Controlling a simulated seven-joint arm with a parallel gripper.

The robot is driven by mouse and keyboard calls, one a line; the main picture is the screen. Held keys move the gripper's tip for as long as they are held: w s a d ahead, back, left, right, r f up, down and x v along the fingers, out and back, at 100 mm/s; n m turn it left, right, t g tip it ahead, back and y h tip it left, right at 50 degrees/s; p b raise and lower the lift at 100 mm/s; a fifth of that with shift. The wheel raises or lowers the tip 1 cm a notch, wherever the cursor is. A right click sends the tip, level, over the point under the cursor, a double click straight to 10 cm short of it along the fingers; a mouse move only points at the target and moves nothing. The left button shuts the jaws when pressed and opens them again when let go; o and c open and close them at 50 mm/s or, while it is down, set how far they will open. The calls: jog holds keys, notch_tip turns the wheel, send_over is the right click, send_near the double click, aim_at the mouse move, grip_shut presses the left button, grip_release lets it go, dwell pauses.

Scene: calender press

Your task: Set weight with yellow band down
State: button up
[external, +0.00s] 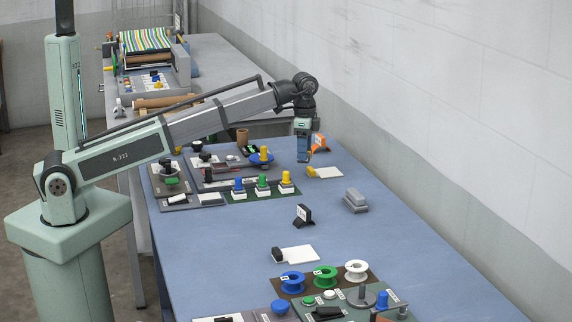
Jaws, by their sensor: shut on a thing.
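My gripper (303,156) points straight down over the far right part of the blue table. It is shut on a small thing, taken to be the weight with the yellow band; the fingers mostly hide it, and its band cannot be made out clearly. A yellow piece (310,171) shows just below and right of the fingertips, at the left end of a white card (328,173). I cannot tell whether the held thing touches the table.
An orange piece with a white label (319,142) stands close behind my gripper. A grey block (355,201) and a black labelled piece (304,215) stand nearer. Panels with coloured knobs (262,184) lie left. Spools (326,275) are at the front. Blue table (400,250) is clear at right.

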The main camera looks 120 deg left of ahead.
jog(key=s+a+n, duration=0.2)
jog(key=s+a, duration=0.7)
jog(key=a, duration=0.5)
jog(key=s+a+n, duration=0.2)
jog(key=s+a, duration=0.7)
jog(key=a, duration=0.5)
jog(key=w+a+r+n, duration=0.1)
jog(key=w+a+n, duration=0.1)
jog(key=a, duration=0.9)
jog(key=shift+s+d+f, duration=0.1)
jog(key=shift+s+f, duration=0.05)
jog(key=shift+f, duration=2.25)
jog(key=shift+s+f, duration=0.1)
jog(key=shift+f, duration=2.25)
jog(key=shift+f, duration=0.15)
jog(key=o, duration=1.4)
notch_tip(320, 180, up, 12)
